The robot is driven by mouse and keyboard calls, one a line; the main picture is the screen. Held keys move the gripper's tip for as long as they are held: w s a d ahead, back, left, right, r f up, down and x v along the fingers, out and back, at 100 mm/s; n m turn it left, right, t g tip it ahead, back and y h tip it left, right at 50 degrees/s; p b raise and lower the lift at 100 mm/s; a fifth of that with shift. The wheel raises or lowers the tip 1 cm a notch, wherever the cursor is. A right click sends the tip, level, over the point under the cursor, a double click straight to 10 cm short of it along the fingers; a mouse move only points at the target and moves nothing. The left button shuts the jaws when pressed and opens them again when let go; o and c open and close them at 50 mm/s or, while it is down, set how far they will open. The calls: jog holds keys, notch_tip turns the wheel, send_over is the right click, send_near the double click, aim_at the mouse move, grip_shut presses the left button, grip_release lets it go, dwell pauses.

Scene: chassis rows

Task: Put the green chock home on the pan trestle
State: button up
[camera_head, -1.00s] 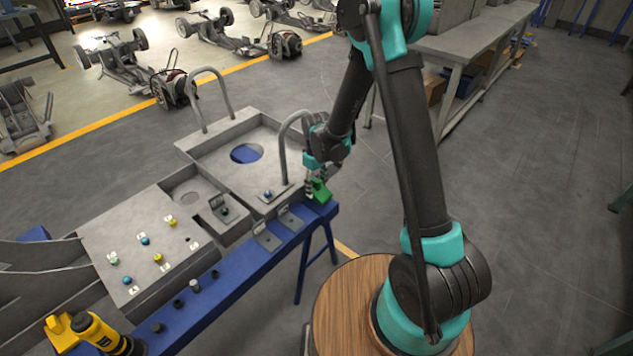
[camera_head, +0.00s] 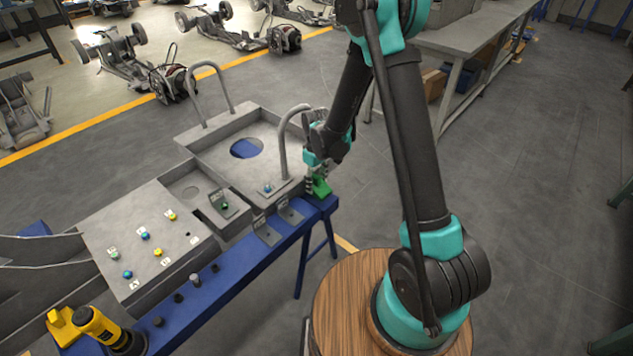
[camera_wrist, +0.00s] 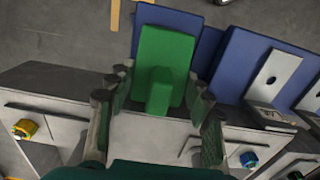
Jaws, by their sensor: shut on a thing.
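The green chock (camera_head: 321,187) is a wedge-like block with a raised rib. In the wrist view the chock (camera_wrist: 165,55) lies between my fingers (camera_wrist: 158,105), over the blue trestle top (camera_wrist: 205,50). Whether its underside touches the trestle is hidden. Part of the chock is behind my fingers in the head view.
Grey angle brackets (camera_head: 266,230) stand on the trestle left of the chock. A curved pan handle (camera_head: 283,140) rises close to my gripper.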

jog(key=shift+f, duration=0.85)
dwell(0.5)
jog(key=o, duration=1.4)
notch_tip(320, 180, up, 12)
jog(key=shift+f, duration=0.1)
jog(key=s+d+r+m+t, duration=0.1)
jog(key=s+d+r+m, duration=0.15)
jog(key=d, duration=0.35)
jog(key=s+d+r+m+t, duration=0.1)
jog(key=s+d+r+m, duration=0.2)
jog(key=d, duration=0.4)
jog(key=s+d+f+m+t, duration=0.1)
jog(key=s+d+m, duration=0.4)
jog(key=s+d, duration=0.5)
jog(key=s+t, duration=0.1)
jog(key=s, duration=0.2)
jog(key=shift+s+d, duration=0.35)
